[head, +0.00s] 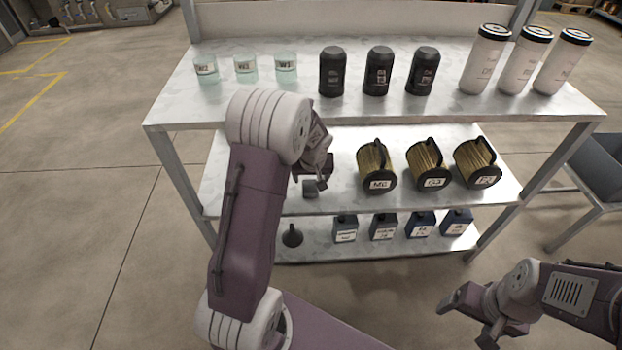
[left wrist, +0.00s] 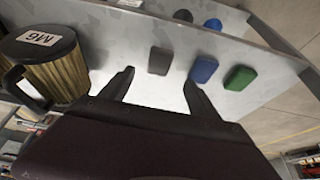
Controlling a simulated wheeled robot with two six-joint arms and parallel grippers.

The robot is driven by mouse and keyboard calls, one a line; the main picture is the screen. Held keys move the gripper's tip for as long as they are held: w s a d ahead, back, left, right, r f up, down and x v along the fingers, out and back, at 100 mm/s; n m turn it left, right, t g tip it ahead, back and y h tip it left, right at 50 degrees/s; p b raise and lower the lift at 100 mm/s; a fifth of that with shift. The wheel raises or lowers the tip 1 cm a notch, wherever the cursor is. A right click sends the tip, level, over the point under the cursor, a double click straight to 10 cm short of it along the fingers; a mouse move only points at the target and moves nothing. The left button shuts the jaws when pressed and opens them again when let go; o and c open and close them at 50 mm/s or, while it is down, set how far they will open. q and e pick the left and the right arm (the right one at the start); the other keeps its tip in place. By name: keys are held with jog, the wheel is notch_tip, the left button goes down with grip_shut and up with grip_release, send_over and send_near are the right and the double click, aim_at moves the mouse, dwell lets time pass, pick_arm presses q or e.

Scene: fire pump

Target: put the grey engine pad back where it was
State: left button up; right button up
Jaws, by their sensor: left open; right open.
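The grey engine pad (left wrist: 160,61) lies flat on a pale shelf in the left wrist view, just beyond my left fingertips. A blue pad (left wrist: 203,69) and a green pad (left wrist: 240,78) lie in a row to its right. My left gripper (left wrist: 160,88) is open, with nothing between its fingers. In the head view my left gripper (head: 313,184) is over the left part of the middle shelf (head: 340,203); my arm hides the coloured pads there. My right gripper (head: 470,319) is open and empty at the lower right, away from the shelves.
Glass jars, black canisters (head: 377,72) and white bottles (head: 534,60) stand on the top shelf.

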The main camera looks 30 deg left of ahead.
pick_arm(q)
jog(key=s+d+r+m+g+h, duration=0.1)
jog(key=s+d+m, duration=0.2)
jog(key=s+d, duration=0.3)
jog(key=s+d+r+m+g+h, duration=0.1)
jog(key=s+d+m, duration=0.2)
jog(key=s, duration=1.1)
jog(key=d, duration=0.3)
jog(key=shift+s+g+h, duration=0.3)
jog(key=shift+s+g, duration=0.1)
notch_tip(320, 180, up, 25)
jog(key=p, duration=2.4)
jog(key=shift+f+p, duration=0.15)
jog(key=shift+p, duration=0.2)
jog(key=shift+d, duration=0.1)
